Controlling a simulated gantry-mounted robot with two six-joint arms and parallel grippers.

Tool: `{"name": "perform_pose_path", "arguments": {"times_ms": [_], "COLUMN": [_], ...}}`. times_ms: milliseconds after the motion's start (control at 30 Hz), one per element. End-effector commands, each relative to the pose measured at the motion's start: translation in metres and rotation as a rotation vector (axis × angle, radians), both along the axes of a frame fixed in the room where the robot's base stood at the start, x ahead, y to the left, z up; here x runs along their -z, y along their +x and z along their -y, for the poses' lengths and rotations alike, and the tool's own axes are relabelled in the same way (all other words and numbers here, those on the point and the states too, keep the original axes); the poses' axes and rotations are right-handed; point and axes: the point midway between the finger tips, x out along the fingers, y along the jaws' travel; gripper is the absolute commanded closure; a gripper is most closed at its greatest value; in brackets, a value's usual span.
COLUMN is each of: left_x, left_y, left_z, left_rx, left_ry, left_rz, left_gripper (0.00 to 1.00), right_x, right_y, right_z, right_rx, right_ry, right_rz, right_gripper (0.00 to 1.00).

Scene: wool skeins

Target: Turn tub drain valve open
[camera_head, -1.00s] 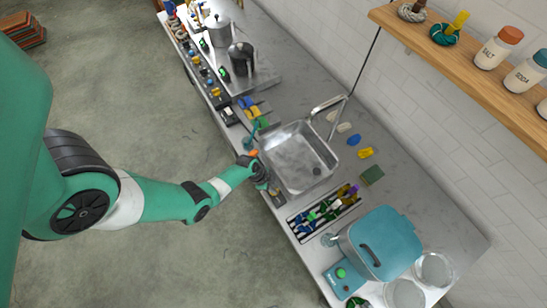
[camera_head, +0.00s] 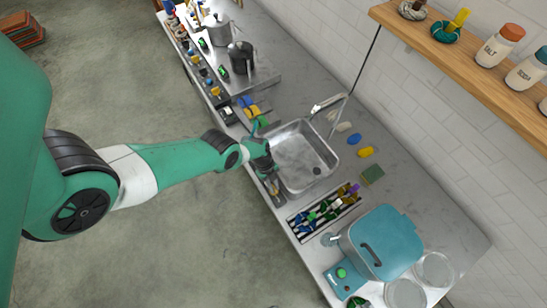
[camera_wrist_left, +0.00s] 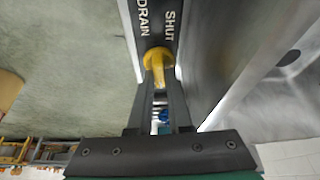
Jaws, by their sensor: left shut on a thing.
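The yellow drain valve handle (camera_wrist_left: 158,66) shows in the left wrist view, on a dark plate (camera_wrist_left: 154,12) lettered DRAIN and SHUT. My left gripper (camera_wrist_left: 160,95) is shut on the handle, its two dark fingers on either side of it. In the head view my left gripper (camera_head: 267,174) is at the front edge of the metal tub (camera_head: 303,152), and it hides the valve there. The tub is an empty-looking basin with a dark drain hole. My right gripper is not in view.
A tap (camera_head: 328,104) stands behind the tub. A striped rack (camera_head: 325,212) of colored skeins lies to its right, near a teal lidded box (camera_head: 380,243). Yellow, blue and green pieces lie along the back. Metal pots (camera_head: 241,57) stand at the far left.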

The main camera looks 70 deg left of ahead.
Motion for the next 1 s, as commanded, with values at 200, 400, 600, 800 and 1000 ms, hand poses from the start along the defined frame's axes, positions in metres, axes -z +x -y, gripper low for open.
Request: {"name": "perform_pose_path", "arguments": {"times_ms": [200, 400, 600, 800, 1000], "left_x": [0.0018, 0.0009, 0.0008, 0.0008, 0.0004], "left_y": [0.0001, 0.0002, 0.0, 0.0, 0.0], "left_z": [-0.0008, -0.001, -0.0009, -0.0008, -0.0005], "left_rx": [0.071, 0.093, 0.094, 0.094, 0.092], "left_ry": [0.004, 0.005, 0.004, 0.004, 0.002], "left_rz": [0.001, 0.001, 0.001, 0.001, 0.001], "left_gripper": [1.0, 1.0, 1.0, 0.7, 0.53], "right_x": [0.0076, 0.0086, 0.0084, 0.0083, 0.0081], "right_y": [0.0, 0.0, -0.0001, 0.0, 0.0], "right_z": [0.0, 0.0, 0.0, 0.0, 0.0], "right_rx": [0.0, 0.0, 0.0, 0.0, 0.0], "right_ry": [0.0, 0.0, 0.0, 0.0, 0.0], "right_rz": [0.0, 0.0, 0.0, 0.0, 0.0], "right_gripper": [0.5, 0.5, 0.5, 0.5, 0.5]}}
